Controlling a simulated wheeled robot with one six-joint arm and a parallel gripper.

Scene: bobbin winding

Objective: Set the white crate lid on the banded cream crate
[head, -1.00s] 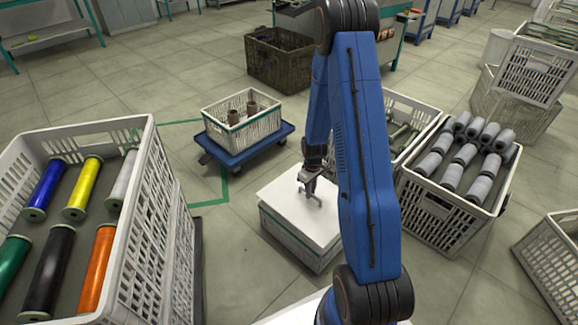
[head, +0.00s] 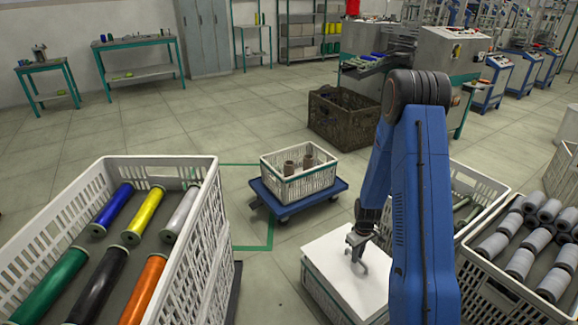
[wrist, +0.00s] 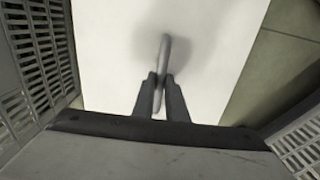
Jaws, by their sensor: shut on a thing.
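The white crate lid (head: 325,250) is a flat pale panel with a grey upright handle, seen in the head view right of centre. It also fills the middle of the wrist view (wrist: 110,60). My gripper (head: 357,252) is shut on the lid's handle; in the wrist view, both fingers (wrist: 160,92) close on it. Directly under the lid is a cream crate with a teal band (head: 322,298); whether the lid touches its rim I cannot tell. Another cream crate with a teal band (head: 308,187) stands uncovered on a blue dolly, with brown bobbins inside.
A large white crate of coloured spools (head: 208,225) stands at left. A crate of grey bobbins (head: 490,280) is at right, with another white crate (head: 485,185) behind my arm. A dark brown crate (head: 340,122) stands behind the dolly (head: 270,203).

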